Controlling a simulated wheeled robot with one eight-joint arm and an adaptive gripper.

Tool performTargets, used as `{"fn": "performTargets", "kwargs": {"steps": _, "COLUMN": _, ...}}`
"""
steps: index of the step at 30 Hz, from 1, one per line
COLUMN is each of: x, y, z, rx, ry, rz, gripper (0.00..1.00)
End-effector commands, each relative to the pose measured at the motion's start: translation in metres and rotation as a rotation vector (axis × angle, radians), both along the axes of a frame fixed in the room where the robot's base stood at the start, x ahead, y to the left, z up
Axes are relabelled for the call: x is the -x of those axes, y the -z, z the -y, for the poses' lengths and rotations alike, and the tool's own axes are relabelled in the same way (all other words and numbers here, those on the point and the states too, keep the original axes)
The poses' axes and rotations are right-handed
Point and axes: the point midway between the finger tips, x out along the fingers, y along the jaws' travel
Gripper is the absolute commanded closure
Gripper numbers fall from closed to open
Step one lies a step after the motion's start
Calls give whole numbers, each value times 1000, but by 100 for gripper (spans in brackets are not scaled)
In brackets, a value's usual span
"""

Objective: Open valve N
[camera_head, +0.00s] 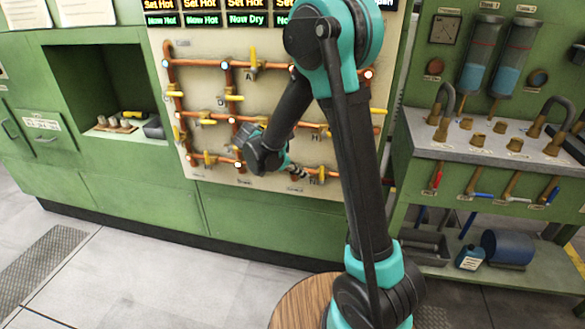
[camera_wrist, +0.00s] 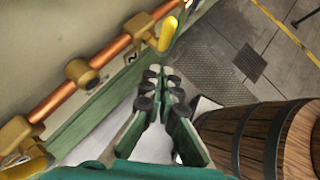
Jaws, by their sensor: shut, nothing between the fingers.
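Valve N shows in the head view as a yellow handle (camera_head: 318,175) on the lowest copper pipe, at the right of the pipe panel (camera_head: 215,172). In the wrist view its yellow handle (camera_wrist: 167,35) sticks out from the pipe near the top, beside a small dark letter plate (camera_wrist: 131,57). My gripper (camera_wrist: 163,80) is shut and empty. Its fingertips are below the handle in the wrist view, apart from it in the picture. In the head view my gripper (camera_head: 298,172) is just left of the valve, and my arm hides part of the panel.
Other yellow-handled valves (camera_head: 208,159) sit on the copper pipes. Another yellow handle (camera_wrist: 28,168) is at the wrist view's lower left. A wooden barrel (camera_wrist: 258,135) stands at its right. A green workbench (camera_head: 465,145) with pipe fittings stands right of my arm.

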Motion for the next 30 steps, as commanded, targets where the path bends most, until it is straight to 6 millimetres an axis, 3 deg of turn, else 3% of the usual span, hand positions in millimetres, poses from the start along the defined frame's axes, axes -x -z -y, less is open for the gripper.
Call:
{"fn": "performTargets", "kwargs": {"steps": 3, "x": -5, "y": -2, "z": 19, "rx": 1, "ry": 3, "rz": 0, "gripper": 100}}
{"fn": "performTargets", "kwargs": {"steps": 9, "x": -9, "y": -2, "z": 33, "rx": 1, "ry": 1, "rz": 1, "gripper": 100}}
{"fn": "performTargets", "kwargs": {"steps": 30, "x": -8, "y": -4, "z": 38, "rx": -47, "ry": 1, "rz": 16, "gripper": 100}}
